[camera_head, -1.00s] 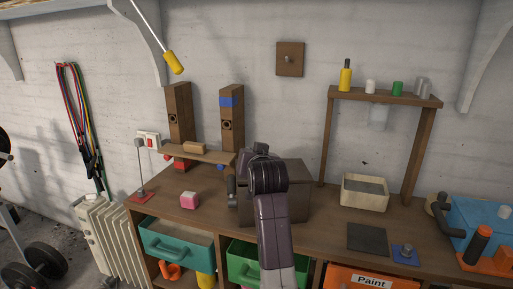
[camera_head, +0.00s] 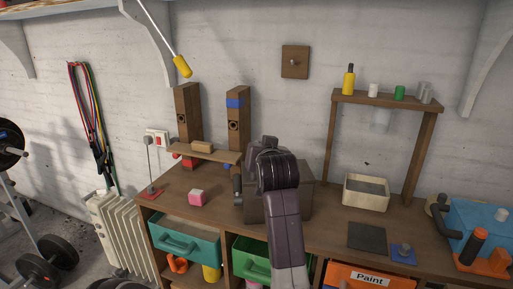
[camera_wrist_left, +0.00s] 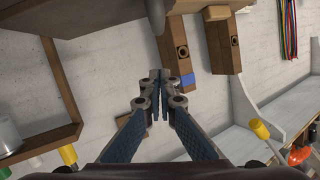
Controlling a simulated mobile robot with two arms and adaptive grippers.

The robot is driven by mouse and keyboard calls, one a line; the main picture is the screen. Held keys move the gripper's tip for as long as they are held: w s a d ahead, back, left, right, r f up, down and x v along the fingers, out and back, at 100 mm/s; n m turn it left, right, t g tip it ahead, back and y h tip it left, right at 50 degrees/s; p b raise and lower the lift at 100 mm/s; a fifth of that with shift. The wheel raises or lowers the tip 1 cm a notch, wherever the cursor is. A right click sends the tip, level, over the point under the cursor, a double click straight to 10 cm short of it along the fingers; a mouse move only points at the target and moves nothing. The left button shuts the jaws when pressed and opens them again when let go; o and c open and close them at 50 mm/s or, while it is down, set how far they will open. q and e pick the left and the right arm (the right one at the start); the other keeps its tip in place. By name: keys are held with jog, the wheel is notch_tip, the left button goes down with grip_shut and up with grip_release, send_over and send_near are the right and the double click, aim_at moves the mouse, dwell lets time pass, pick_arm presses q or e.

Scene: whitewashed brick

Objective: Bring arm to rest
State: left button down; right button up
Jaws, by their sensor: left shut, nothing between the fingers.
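My left gripper (camera_wrist_left: 160,82) shows in the left wrist view, with its two blue-padded fingers together and nothing between them. Behind it are the white brick wall and the wooden posts (camera_wrist_left: 181,45), seen upside down. In the head view my dark purple arm rises from the bottom centre over the workbench (camera_head: 215,215), in front of a dark brown box (camera_head: 307,197). Its gripper cannot be made out there. My right gripper is in neither view.
Two wooden posts (camera_head: 188,115) stand at the bench's back left. A pink block (camera_head: 197,197) lies left of my arm. A cream tray (camera_head: 366,203) and a small shelf stand (camera_head: 385,98) are to the right. A yellow-handled screwdriver (camera_head: 182,66) hangs above. Drawers (camera_head: 180,240) sit below.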

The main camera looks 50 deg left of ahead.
pick_arm(q)
jog(key=v, duration=0.6)
jog(key=d+f+m+t+h, duration=0.1)
jog(key=d+f+m+h, duration=0.25)
jog(key=d+f, duration=0.6)
jog(key=d+f+m+h, duration=0.3)
jog(key=d+f+m, duration=0.15)
jog(key=f, duration=0.95)
jog(key=s+d+f+m+g+h, duration=0.2)
jog(key=s+d+f+g+h, duration=0.1)
jog(key=s+d+f, duration=0.7)
jog(key=s+d+f+m+g+h, duration=0.1)
jog(key=s+d+f+g+h, duration=0.25)
jog(key=s+d+f, duration=0.6)
jog(key=s+a+f, duration=0.1)
jog(key=s+f, duration=0.1)
jog(key=f, duration=1)
jog(key=s+a+f, duration=0.1)
jog(key=f, duration=1.2)
jog(key=s+a+f+g, duration=0.1)
jog(key=s+a+f, duration=0.2)
jog(key=s+f, duration=1.2)
jog(key=s, duration=0.2)
jog(key=shift+s+f+m+b, duration=0.2)
jog(key=shift+s+m+b, duration=0.1)
jog(key=shift+m+b, duration=0.1)
